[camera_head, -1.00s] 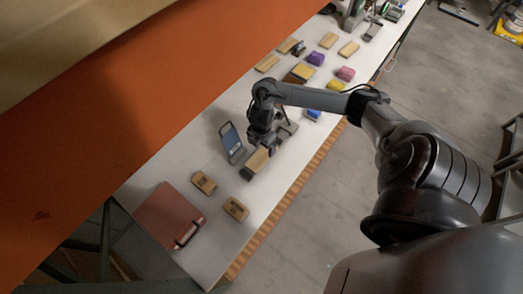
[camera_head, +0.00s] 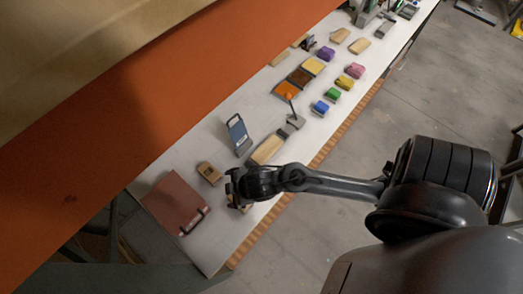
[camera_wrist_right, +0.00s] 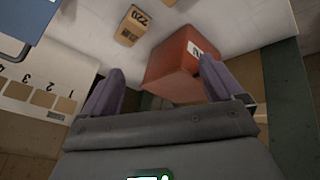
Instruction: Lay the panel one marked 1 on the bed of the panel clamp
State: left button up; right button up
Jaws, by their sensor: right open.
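My right gripper (camera_head: 238,188) is over the near left end of the bench, low beside the red case. A pale board with brown squares (camera_wrist_right: 45,112) and the figures 3, 2 and 1 lies at the left of that view. A long tan wooden piece (camera_head: 267,150) lies on the bench above the gripper in the head view; I cannot tell whether it is that board. I cannot make out which piece is panel one or the panel clamp. My left gripper is not in view.
A red case (camera_head: 175,202) lies at the bench's near end; it also shows in the wrist view (camera_wrist_right: 175,68). A wooden block (camera_head: 208,173) is beside it. A blue-grey stand (camera_head: 239,135) stands behind.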

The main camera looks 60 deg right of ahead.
jog(key=s+d+r+m+g, duration=0.2)
jog(key=s+d+m, duration=0.1)
jog(key=s+m, duration=0.3)
jog(key=s, duration=0.2)
jog(key=shift+s+r+g+h, duration=0.3)
jog(key=shift+s, duration=0.1)
notch_tip(320, 180, up, 5)
jog(key=p, duration=0.5)
jog(key=shift+r, duration=0.1)
